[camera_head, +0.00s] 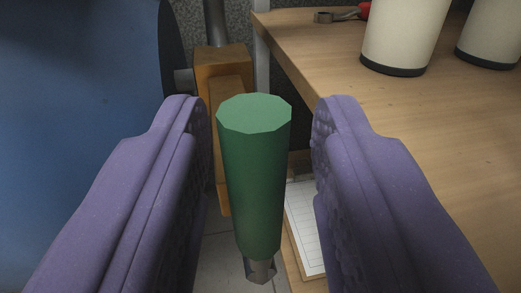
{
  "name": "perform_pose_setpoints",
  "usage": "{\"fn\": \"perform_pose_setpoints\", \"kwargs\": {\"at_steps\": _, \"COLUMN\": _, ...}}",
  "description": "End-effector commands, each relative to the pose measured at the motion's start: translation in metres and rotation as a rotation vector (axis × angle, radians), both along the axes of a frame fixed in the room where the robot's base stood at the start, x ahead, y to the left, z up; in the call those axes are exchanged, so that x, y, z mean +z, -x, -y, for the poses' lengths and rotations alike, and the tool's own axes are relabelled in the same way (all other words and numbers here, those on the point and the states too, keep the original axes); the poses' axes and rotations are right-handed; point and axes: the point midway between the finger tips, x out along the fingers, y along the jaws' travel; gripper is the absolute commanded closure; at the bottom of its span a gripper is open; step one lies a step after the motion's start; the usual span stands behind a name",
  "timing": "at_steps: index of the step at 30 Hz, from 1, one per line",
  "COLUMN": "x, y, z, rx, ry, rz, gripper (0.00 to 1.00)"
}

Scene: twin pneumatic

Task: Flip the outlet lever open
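The green lever handle (254,180) stands out toward the camera, with its many-sided end face at the top and a metal collar at its lower end. The brass-coloured valve body (224,64) shows just behind it at the upper left, joined to a grey pipe (215,22). My gripper (262,115) is open, with one purple finger on each side of the green handle. A gap shows between the handle and each finger, wider on the right. Where the lever joins the valve is hidden.
A large blue tank (75,110) fills the left side. A wooden table (450,140) on the right holds two cream cylinders (403,35) with dark bases and a red-handled tool (340,15). A clipboard with paper (306,225) lies below the table edge.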

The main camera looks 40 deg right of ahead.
Motion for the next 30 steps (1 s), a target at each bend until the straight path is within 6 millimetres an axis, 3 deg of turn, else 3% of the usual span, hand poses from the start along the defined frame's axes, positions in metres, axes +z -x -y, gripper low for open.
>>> {"fn": "perform_pose_setpoints", "kwargs": {"at_steps": 5, "x": 0.001, "y": 0.004, "z": -0.004, "rx": 0.001, "ry": -0.001, "rz": -0.001, "gripper": 0.62}}
{"fn": "perform_pose_setpoints", "kwargs": {"at_steps": 18, "x": 0.003, "y": 0.052, "z": -0.053, "rx": 0.001, "ry": 0.0, "rz": -0.001, "gripper": 0.62}}
{"fn": "perform_pose_setpoints", "kwargs": {"at_steps": 30, "x": 0.002, "y": 0.055, "z": -0.056, "rx": 0.0, "ry": 0.0, "rz": 0.0, "gripper": 0.62}}
